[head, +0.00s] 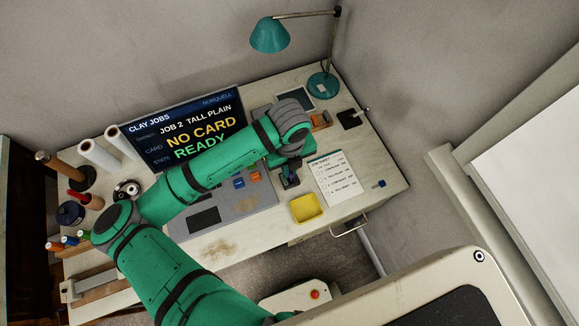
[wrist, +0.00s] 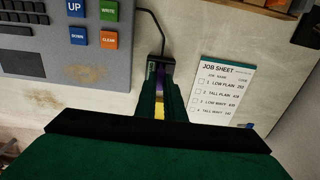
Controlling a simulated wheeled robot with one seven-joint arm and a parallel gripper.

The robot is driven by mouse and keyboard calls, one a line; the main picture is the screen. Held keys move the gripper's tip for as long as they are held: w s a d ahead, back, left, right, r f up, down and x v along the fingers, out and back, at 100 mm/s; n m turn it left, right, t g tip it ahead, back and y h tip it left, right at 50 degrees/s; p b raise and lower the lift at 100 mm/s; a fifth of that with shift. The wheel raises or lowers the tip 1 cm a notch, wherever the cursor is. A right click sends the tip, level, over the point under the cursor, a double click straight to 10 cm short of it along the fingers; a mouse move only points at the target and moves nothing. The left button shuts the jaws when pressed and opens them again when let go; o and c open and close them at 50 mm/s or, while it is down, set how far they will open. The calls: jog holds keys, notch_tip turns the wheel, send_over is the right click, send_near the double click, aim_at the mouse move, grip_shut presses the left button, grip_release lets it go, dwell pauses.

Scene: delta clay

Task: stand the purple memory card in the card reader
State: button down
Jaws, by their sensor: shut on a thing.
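My gripper (wrist: 160,88) points down over the desk and is shut on the purple memory card (wrist: 160,77). Only a narrow purple strip of the card shows between the fingers. The card reader (wrist: 161,63), a small dark box with a cable running from its back, lies just past the fingertips. The card overlaps the reader in the wrist view; I cannot tell whether it is in the slot or above it. In the head view my gripper (head: 289,174) hides the card and most of the reader. The screen (head: 195,128) reads "NO CARD".
A job sheet (head: 332,178) lies right of the gripper. A yellow tray (head: 306,208) sits near the front edge. A grey keyboard panel (head: 228,208) with coloured buttons is to the left. A teal lamp (head: 323,85) stands at the back. A small blue item (head: 379,184) lies at the right.

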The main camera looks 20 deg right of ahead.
jog(key=shift+s+f, duration=0.2)
jog(key=shift+f, duration=0.15)
jog(key=shift+w+f, duration=0.1)
jog(key=shift+f, duration=0.35)
jog(key=c, duration=1.5)
grip_release()
jog(key=shift+o, duration=0.2)
jog(key=shift+r, duration=0.15)
jog(key=shift+r, duration=3.4)
